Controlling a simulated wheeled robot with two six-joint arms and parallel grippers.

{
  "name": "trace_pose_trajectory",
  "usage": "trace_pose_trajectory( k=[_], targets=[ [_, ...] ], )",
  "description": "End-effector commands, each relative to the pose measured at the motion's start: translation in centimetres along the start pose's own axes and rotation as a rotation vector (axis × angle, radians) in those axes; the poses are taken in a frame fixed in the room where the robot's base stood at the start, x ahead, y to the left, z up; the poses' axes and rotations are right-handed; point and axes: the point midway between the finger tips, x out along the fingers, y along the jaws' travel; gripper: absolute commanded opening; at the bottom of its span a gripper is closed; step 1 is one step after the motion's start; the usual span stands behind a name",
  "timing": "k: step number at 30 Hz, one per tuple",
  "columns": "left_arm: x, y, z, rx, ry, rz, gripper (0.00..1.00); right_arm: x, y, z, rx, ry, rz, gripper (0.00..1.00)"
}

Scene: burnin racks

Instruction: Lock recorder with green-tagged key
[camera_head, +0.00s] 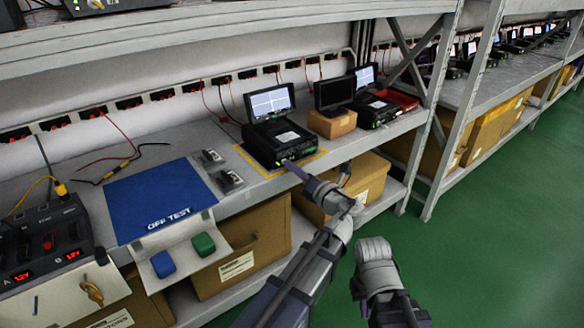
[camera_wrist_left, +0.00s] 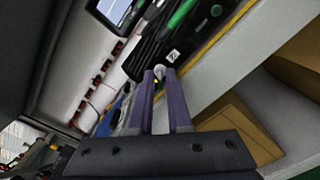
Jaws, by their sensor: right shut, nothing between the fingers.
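The recorder (camera_head: 276,143) is a black box with a lit screen, standing in a yellow outline on the shelf. My left gripper (camera_head: 286,164) reaches its front face. In the left wrist view its purple fingers (camera_wrist_left: 161,75) are close together with a narrow gap, tips at a small round silvery part (camera_wrist_left: 159,70) beside a "K" label. I cannot tell whether that part is a lock or a key, or whether the fingers grip it. A green tag-like piece (camera_head: 203,244) and a blue one (camera_head: 163,264) sit on a white panel. My right gripper (camera_head: 375,250) is shut and empty over the floor.
A blue "OFF TEST" mat (camera_head: 158,198) and a power supply (camera_head: 40,240) are left of the recorder. Small black parts (camera_head: 230,180) lie between. A second recorder (camera_head: 374,110) and a cardboard box (camera_head: 332,123) stand right. The green floor (camera_head: 480,240) is clear.

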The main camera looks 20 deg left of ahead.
Motion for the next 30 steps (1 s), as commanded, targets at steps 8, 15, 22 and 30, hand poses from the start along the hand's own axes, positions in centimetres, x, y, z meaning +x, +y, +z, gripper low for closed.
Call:
trace_pose_trajectory(
  k=[8,15,22,30],
  targets=[
    [0.01,0.00,-0.01,0.000,0.000,0.000,0.00,0.00,0.00,-0.01,0.000,0.000,0.000,0.00],
    [0.02,0.01,-0.02,0.000,0.000,0.000,0.00,0.00,0.00,-0.01,0.000,0.000,0.000,0.00],
    [0.03,0.01,-0.02,-0.022,0.001,0.000,0.00,-0.01,0.00,-0.01,0.000,0.000,0.000,0.00],
    [0.03,0.08,-0.02,-0.169,0.001,0.000,0.00,-0.05,0.01,-0.01,0.000,0.000,0.000,0.00]
  ],
)
